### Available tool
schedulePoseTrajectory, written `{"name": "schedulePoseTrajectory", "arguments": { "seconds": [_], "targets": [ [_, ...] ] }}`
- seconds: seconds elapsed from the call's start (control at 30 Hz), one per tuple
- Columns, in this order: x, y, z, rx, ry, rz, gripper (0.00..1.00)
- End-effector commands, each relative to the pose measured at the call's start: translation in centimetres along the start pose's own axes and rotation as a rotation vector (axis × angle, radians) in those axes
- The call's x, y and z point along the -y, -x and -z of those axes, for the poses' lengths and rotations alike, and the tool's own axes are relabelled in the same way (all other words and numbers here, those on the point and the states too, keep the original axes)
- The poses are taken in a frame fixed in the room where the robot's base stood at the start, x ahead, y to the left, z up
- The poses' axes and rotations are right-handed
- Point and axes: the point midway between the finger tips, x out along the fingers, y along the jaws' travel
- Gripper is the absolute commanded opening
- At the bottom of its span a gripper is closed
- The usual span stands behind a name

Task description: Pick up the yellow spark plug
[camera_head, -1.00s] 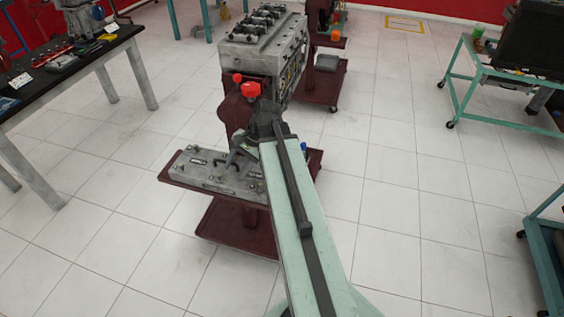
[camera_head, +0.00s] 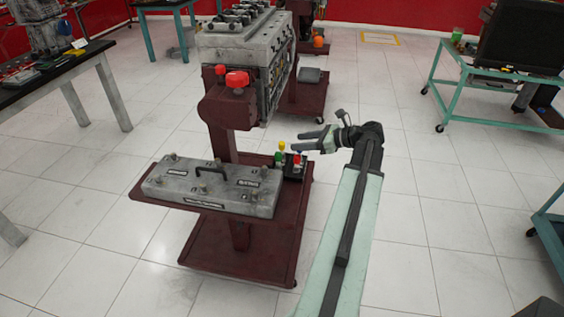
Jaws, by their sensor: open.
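The yellow spark plug (camera_head: 282,146) stands upright in a small black holder (camera_head: 292,174) at the right end of the cart's shelf. A green plug (camera_head: 278,159) and a red plug (camera_head: 297,160) stand beside it. My gripper (camera_head: 299,142) is open and empty. Its fingers point left, and in the picture their tips lie just right of the yellow plug's top. I cannot tell the gap in depth or height. The lower parts of the plugs are partly hidden by one another.
A grey engine block (camera_head: 240,55) on a dark red stand rises behind the shelf. A grey cover plate with a handle (camera_head: 205,186) fills most of the shelf (camera_head: 150,198). A black-topped table (camera_head: 85,52) is at left, a teal cart (camera_head: 480,72) at right. Floor between is clear.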

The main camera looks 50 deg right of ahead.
Motion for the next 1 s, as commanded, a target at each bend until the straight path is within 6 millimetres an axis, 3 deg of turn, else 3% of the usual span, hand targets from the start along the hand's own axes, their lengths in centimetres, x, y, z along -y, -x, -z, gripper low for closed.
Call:
{"name": "schedulePoseTrajectory", "arguments": {
  "seconds": [0.1, 0.37, 0.6, 0.83, 0.87, 1.0],
  "targets": [
    [0.0, -2.0, 0.3, 0.000, 0.002, -0.001, 0.48],
    [0.1, -3.3, 0.3, -0.001, 0.001, 0.000, 0.48],
    [0.1, -7.7, 0.4, -0.001, 0.002, 0.000, 0.48],
    [0.1, -8.1, 0.1, -0.001, 0.001, 0.003, 0.48],
    [0.1, -8.1, 0.1, -0.001, 0.001, 0.003, 0.45],
    [0.1, -8.0, 0.1, -0.001, 0.001, 0.003, 0.06]
  ]
}}
